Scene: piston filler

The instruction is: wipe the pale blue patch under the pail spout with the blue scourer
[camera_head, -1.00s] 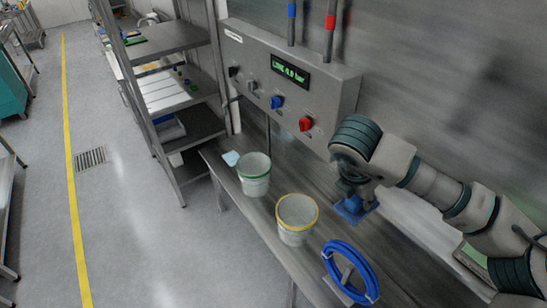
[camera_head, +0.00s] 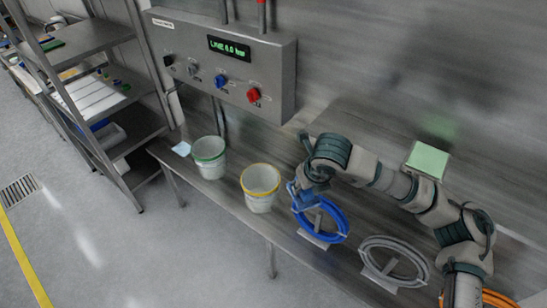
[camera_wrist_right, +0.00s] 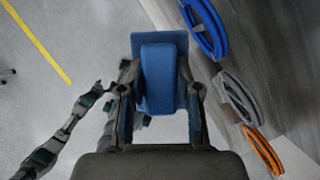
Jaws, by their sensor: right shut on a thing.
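The pale blue patch (camera_head: 181,148) lies on the steel bench at its far left end, just left of the green-rimmed pail (camera_head: 209,157). A yellow-rimmed pail (camera_head: 260,190) stands to the right of that pail. In the right wrist view the gripper (camera_wrist_right: 160,90) is shut on the blue scourer (camera_wrist_right: 158,72), a block with a wider flat pad. The scourer is clear of the patch. No pail spout can be made out. My left gripper is not in view.
A blue hose coil (camera_head: 334,222), a grey coil (camera_head: 398,272) and an orange coil (camera_head: 497,299) line the bench's front. A control panel (camera_head: 222,66) hangs on the wall above the pails. A shelf rack (camera_head: 112,90) stands at left.

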